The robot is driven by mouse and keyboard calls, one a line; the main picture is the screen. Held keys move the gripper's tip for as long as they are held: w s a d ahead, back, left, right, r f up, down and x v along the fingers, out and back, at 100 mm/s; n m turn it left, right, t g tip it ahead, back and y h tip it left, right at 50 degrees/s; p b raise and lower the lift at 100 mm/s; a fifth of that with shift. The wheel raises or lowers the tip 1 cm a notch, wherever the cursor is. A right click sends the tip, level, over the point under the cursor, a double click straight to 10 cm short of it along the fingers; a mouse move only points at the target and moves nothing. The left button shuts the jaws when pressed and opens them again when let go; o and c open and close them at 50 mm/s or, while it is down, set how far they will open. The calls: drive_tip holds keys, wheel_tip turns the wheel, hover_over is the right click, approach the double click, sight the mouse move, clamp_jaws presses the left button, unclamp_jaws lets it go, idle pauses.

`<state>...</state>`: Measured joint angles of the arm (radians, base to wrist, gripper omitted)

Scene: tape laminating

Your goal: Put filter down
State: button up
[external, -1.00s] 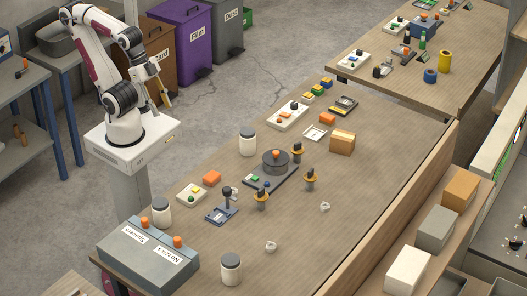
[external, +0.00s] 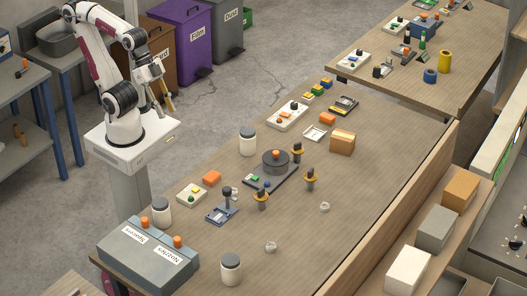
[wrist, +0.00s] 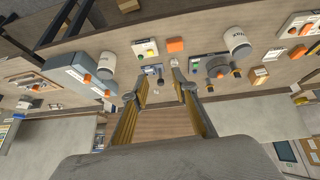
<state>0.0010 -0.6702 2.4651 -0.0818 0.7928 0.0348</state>
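My gripper (external: 165,100) is raised beside my base, short of the table's left edge in the external view. In the wrist view its two yellow-brown fingers (wrist: 156,84) stand apart, and I see nothing clamped between them. I cannot tell for sure which thing is the filter. Small white crumpled pieces lie on the table, one front centre (external: 270,246) and one farther right (external: 325,206).
The long wooden table (external: 365,215) carries white jars (external: 231,268), a grey bin box (external: 148,258) labelled for spacers and nozzles, a cardboard box (external: 342,142) and several small switch boxes. Its front right part is mostly bare. A second table (external: 472,75) stands behind.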

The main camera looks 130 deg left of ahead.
drive_tip(key=w+a+r+n+t+y, duration=0.1)
drive_tip(key=w+n+t, duration=0.1)
drive_tip(key=w, duration=0.8)
drive_tip(key=w+a+r+n+t, duration=0.1)
drive_tip(key=w+n+t, duration=0.1)
drive_tip(key=w, duration=0.9)
drive_tip(key=w+a+r+n+t+y, duration=0.1)
drive_tip(key=w+a+n+t, duration=0.1)
drive_tip(key=w, duration=0.8)
drive_tip(key=w+a+f+n+g+y, duration=0.2)
drive_tip(key=w+a+f+n+y, duration=0.35)
drive_tip(key=a, duration=0.45)
drive_tip(key=s+a+f+g+y, duration=0.1)
drive_tip(key=a+f, duration=0.2)
drive_tip(key=f, duration=0.1)
drive_tip(key=s+a+f+n+g+y, duration=0.1)
drive_tip(key=a+f+g+y, duration=0.1)
drive_tip(key=a+f, duration=0.1)
drive_tip(key=a+f+g+y, duration=0.1)
drive_tip(key=a+f+y, duration=0.1)
drive_tip(key=f, duration=0.3)
drive_tip(key=shift+s+a+f+n+g, duration=0.15)
drive_tip(key=shift+s+a+n+g, duration=0.2)
drive_tip(key=shift+s+a+g, duration=0.1)
drive_tip(key=shift+s+a+f+g+y, duration=0.25)
drive_tip(key=shift+s+f+y, duration=0.05)
drive_tip(key=shift+f+y, duration=0.05)
